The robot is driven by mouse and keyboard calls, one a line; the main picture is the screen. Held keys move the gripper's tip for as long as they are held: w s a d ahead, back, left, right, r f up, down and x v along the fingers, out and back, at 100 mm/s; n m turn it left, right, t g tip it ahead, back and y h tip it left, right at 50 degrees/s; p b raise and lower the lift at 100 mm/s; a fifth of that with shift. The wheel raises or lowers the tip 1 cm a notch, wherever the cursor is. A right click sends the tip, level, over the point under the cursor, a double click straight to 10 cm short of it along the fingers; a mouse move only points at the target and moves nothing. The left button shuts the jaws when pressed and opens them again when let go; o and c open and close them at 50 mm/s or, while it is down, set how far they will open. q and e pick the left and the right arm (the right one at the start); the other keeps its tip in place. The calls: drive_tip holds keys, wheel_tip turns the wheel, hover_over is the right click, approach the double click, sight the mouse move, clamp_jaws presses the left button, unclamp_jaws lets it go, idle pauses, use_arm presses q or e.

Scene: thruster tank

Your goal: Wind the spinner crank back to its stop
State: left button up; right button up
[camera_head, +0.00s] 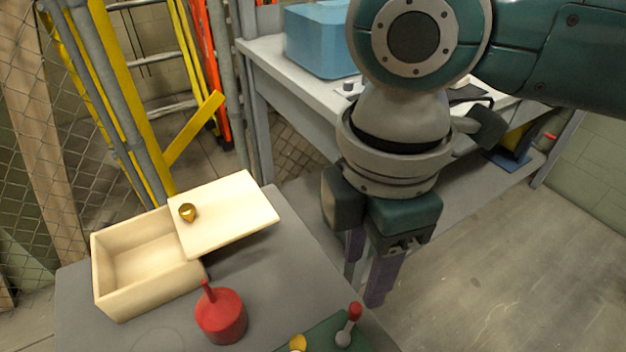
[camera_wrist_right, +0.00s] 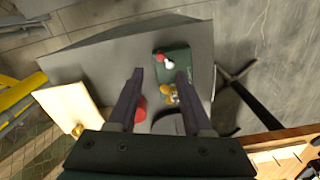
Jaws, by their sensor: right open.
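A green base plate (camera_head: 320,335) lies at the table's front edge, cut off by the head view's bottom. It carries a red-knobbed lever (camera_head: 354,312) on a pale round hub and a gold part (camera_head: 298,343). The plate also shows in the right wrist view (camera_wrist_right: 182,58). A red drum (camera_head: 221,318) with an upright red peg stands to its left. I cannot tell for certain which is the spinner crank. My right gripper (camera_head: 368,285) is open and empty, pointing down above the table's right edge, apart from the lever. In the right wrist view, the plate is beyond the fingertips (camera_wrist_right: 160,74).
A cream box (camera_head: 150,262) stands at the table's left, its gold-knobbed lid (camera_head: 235,215) slid partly off to the right. A workbench (camera_head: 268,52) with a blue bin (camera_head: 318,42) stands behind. The grey table (camera_head: 280,270) is bare between lid and plate.

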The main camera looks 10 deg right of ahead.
sight(357, 308)
wheel_tip(357, 308, down, 8)
drive_tip(key=shift+s+f+b, duration=0.15)
drive_tip(key=shift+b, duration=0.85)
drive_tip(key=shift+c, duration=0.2)
clamp_jaws()
